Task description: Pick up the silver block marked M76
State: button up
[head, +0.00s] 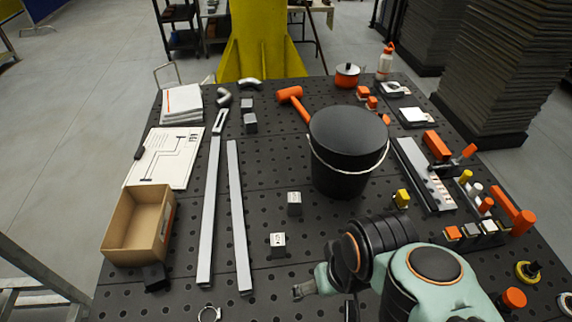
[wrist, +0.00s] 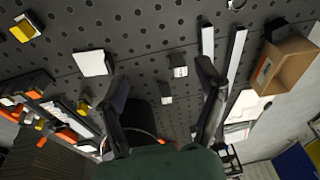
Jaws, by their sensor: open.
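Two small silver blocks stand in the middle of the table in the head view, a nearer one (head: 278,244) and a farther one (head: 294,204). The wrist view shows two silver blocks, one (wrist: 179,68) near the right fingertip and a smaller one (wrist: 166,96) between the fingers. Two more grey blocks, (head: 250,123) and (head: 246,104), stand at the back left. Dark marks show on some blocks, too small to read, so I cannot tell which is M76. My gripper (wrist: 162,74) is open and empty; in the head view (head: 304,290) it is right of and nearer than the nearest block.
A black bucket (head: 342,150) stands behind the two middle blocks. Two long metal bars (head: 237,210) lie to their left, with an open cardboard box (head: 122,235) beyond. A yellow piece (head: 401,199) lies to the right. The perforated table is clear around the middle blocks.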

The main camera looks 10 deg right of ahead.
jog(key=w+d+r+m+t, duration=0.1)
jog(key=w+r+t, duration=0.15)
jog(key=w, duration=0.55)
jog(key=w+r+t, duration=0.2)
jog(key=w+r, duration=0.1)
jog(key=w, duration=0.5)
jog(key=m+h, duration=0.1)
send_over(295, 198)
notch_tip(295, 198, down, 14)
jog(key=f, duration=0.3)
jog(key=f+g, duration=0.1)
jog(key=f, duration=0.3)
jog(key=s+f+g, duration=0.1)
jog(key=f, duration=0.3)
jog(key=shift+a, duration=0.1)
jog(key=x, duration=0.4)
jog(key=shift+w+f, duration=0.1)
jog(key=shift+f, duration=0.3)
jog(key=shift+w+f, duration=0.25)
jog(key=shift+f, duration=0.3)
grip_shut()
